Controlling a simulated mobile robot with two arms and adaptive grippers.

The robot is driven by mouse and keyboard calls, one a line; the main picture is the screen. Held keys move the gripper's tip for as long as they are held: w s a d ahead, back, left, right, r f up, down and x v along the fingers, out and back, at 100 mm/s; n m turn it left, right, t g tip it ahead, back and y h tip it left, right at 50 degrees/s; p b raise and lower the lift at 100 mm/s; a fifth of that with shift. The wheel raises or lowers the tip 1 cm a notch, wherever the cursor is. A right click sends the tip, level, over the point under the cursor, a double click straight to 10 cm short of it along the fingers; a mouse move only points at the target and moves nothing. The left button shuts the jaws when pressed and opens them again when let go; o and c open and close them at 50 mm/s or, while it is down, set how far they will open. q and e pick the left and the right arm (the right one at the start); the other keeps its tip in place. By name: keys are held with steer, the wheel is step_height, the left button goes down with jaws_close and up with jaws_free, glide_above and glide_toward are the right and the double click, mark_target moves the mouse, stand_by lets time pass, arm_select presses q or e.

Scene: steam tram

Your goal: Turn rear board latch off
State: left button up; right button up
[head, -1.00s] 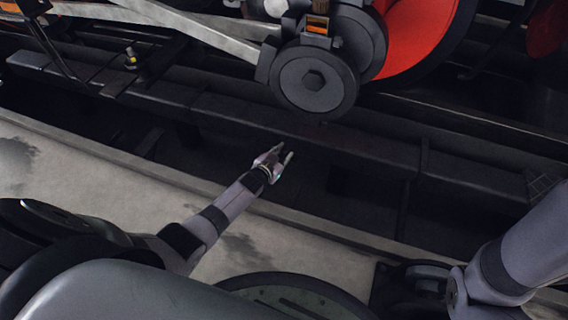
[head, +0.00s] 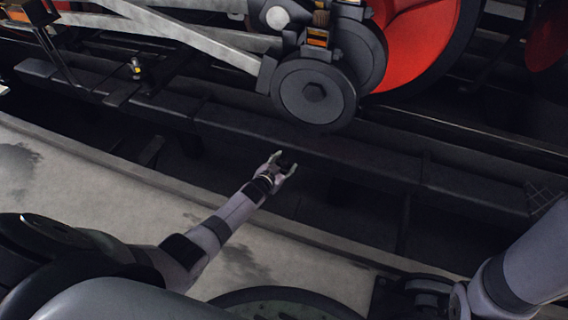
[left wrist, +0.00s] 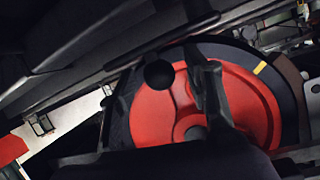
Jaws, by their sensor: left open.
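I cannot make out the rear board latch in either view. My left gripper (head: 285,161) is open and empty in the middle of the head view. It is in front of a long dark beam (head: 300,142) under the tram and appears apart from it. My right arm (head: 525,255) shows at the lower right, but its gripper is out of the picture. The left wrist view shows a red wheel (left wrist: 262,115) with a dark rim, partly covered by dark parts whose nature I cannot tell.
A round dark crank hub (head: 314,95) and pale rods (head: 190,38) stand above the beam. A red wheel also shows in the head view (head: 410,45). A small yellow-topped fitting (head: 136,68) is at upper left. A pale platform edge (head: 110,165) runs along my side.

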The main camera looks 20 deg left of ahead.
mark_target(284, 163)
arm_select(q)
steer(key=shift+r, duration=0.1)
step_height(284, 163, up, 10)
steer(key=shift+f, duration=0.15)
stand_by(0.5)
stand_by(0.4)
